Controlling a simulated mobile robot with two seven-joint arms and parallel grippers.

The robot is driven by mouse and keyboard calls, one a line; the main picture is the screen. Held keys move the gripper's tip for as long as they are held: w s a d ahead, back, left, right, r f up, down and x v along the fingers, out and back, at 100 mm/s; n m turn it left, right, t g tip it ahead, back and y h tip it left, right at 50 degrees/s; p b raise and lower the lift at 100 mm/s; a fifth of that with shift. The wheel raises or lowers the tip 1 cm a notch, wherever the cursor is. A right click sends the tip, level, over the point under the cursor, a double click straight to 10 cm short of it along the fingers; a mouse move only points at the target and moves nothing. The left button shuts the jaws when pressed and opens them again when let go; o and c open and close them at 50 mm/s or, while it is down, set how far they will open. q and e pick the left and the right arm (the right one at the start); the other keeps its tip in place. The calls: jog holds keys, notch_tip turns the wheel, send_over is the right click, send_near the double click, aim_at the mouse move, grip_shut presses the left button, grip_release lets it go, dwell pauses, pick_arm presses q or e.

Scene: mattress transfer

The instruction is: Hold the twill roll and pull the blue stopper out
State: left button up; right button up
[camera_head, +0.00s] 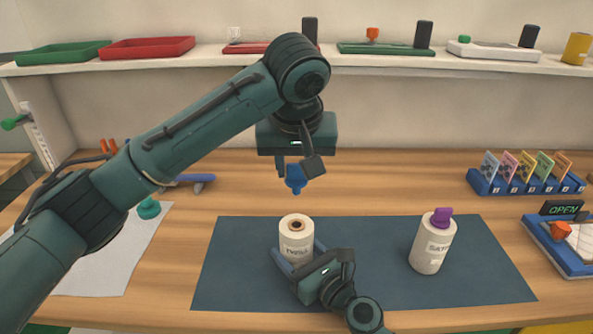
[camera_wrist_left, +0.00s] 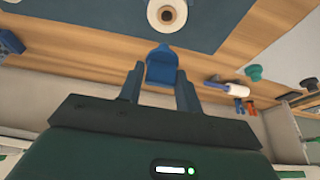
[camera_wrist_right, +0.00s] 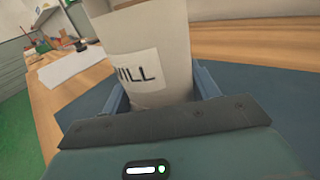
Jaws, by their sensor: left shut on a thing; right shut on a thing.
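The twill roll (camera_head: 296,244) is a cream cylinder that stands upright on the dark blue mat, with an open hole in its top. My right gripper (camera_head: 296,262) is shut on the roll's sides, low down. The right wrist view shows the roll (camera_wrist_right: 150,50) with its label partly readable as "ILL". The blue stopper (camera_head: 295,178) hangs in the air above the roll, clear of its hole. My left gripper (camera_head: 298,168) points down and is shut on the stopper, which also shows between the fingers in the left wrist view (camera_wrist_left: 162,66).
A second cream roll (camera_head: 433,247) with a purple stopper (camera_head: 441,217) stands on the right of the mat (camera_head: 375,275). A blue card rack (camera_head: 520,184) and a blue tray with an "OPEN" sign are at the right. A shelf (camera_head: 180,60) with trays runs along the back.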

jog(key=shift+r, duration=0.1)
jog(key=o, duration=1.3)
